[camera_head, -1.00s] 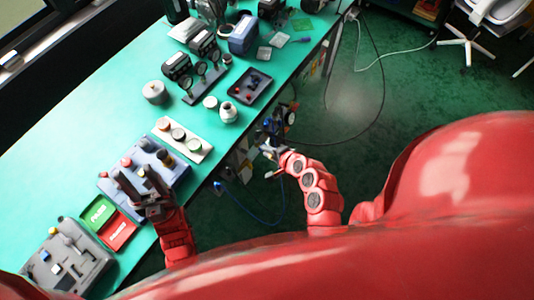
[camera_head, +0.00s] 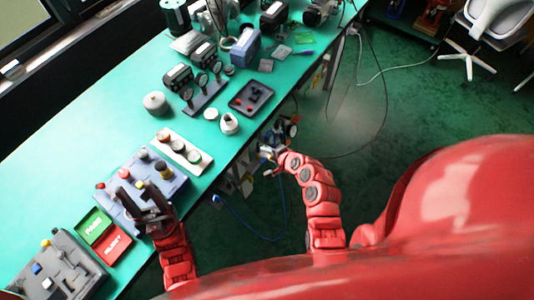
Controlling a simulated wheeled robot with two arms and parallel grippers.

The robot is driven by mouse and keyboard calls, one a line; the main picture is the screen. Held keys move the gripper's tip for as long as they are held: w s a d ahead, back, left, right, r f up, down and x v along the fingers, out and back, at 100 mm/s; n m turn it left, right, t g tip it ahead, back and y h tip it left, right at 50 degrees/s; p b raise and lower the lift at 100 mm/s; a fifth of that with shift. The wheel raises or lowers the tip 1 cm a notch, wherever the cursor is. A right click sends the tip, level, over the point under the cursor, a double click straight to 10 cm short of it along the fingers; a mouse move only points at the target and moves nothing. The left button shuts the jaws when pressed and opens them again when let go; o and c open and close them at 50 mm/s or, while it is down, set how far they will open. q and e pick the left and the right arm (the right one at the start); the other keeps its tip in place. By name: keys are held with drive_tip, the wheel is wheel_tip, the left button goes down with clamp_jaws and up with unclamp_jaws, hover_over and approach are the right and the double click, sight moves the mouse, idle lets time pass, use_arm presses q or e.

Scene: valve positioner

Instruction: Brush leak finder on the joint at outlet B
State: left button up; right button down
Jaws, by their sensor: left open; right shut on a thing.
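My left gripper (camera_head: 138,191) is open and empty, with its dark fingers over a blue-grey block with several knobs and fittings (camera_head: 170,188). The fingers hide part of the block. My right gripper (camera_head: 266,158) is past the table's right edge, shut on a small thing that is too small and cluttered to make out. A white round pot (camera_head: 229,125) stands near the table edge. The labels are too small to read, so I cannot tell which fitting is outlet B, and I cannot pick out the brush.
A white strip with round caps (camera_head: 183,149), a dark tray of small parts (camera_head: 251,98) and a gauge stand (camera_head: 205,94) are on the green table (camera_head: 105,135). Green PASS (camera_head: 93,226) and red REJECT (camera_head: 113,243) trays and a grey fixture (camera_head: 57,275) are at lower left.

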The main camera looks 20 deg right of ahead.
drive_tip(key=shift+w+d+f, duration=0.15)
drive_tip(key=shift+w, duration=0.45)
idle(0.4)
drive_tip(key=shift+d+b, duration=0.25)
drive_tip(key=shift+b, duration=0.05)
drive_tip(key=shift+a, duration=0.25)
idle(0.5)
drive_tip(key=s+r+p, duration=0.1)
drive_tip(key=s, duration=0.1)
drive_tip(key=s+a+r+p, duration=0.1)
drive_tip(key=s+r+p, duration=0.1)
drive_tip(key=shift+s+a+r, duration=0.1)
drive_tip(key=shift+s+r, duration=0.05)
drive_tip(key=shift+s, duration=0.15)
idle(0.7)
